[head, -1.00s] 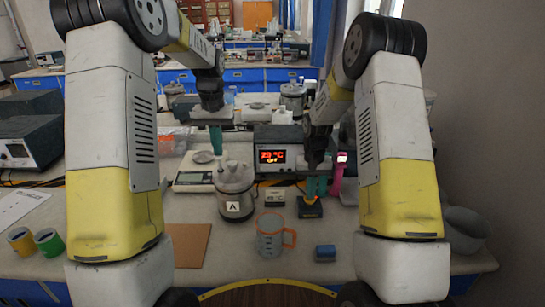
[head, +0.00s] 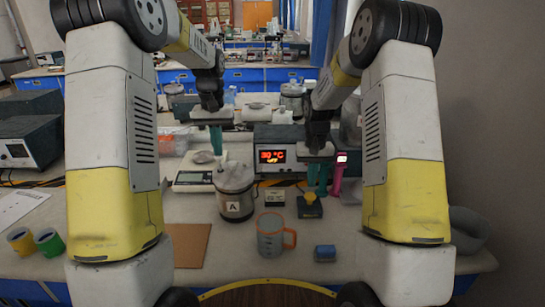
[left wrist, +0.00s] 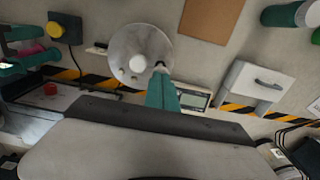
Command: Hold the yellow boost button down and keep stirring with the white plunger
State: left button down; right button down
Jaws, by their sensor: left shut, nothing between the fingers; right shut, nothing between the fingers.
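A grey lidded vessel labelled A (head: 235,192) stands mid-bench. The white plunger knob (left wrist: 137,63) rises from its lid (left wrist: 122,48) in the left wrist view. My left gripper (head: 215,138) is shut and empty above and behind the vessel in the head view. Its teal fingertips (left wrist: 161,72) appear beside the knob; I cannot tell whether they touch it. The yellow boost button (head: 310,197) sits on a dark base (head: 310,211). It also shows in the left wrist view (left wrist: 54,29), uncovered. My right gripper (head: 317,180) is shut and empty, just above and beside the button.
A controller with a red display (head: 272,155) stands behind the vessel. A scale (head: 193,182) is left of it. A clear orange-handled jug (head: 270,238), a blue block (head: 325,253) and a brown board (head: 187,246) lie nearer. A pink device (head: 339,172) stands right of my right gripper.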

pick_arm(q)
jog(key=shift+f, duration=1.85)
jog(key=shift+r, duration=1.9)
notch_tip(320, 180, up, 4)
jog(key=shift+f, duration=0.1)
jog(key=shift+r, duration=0.6)
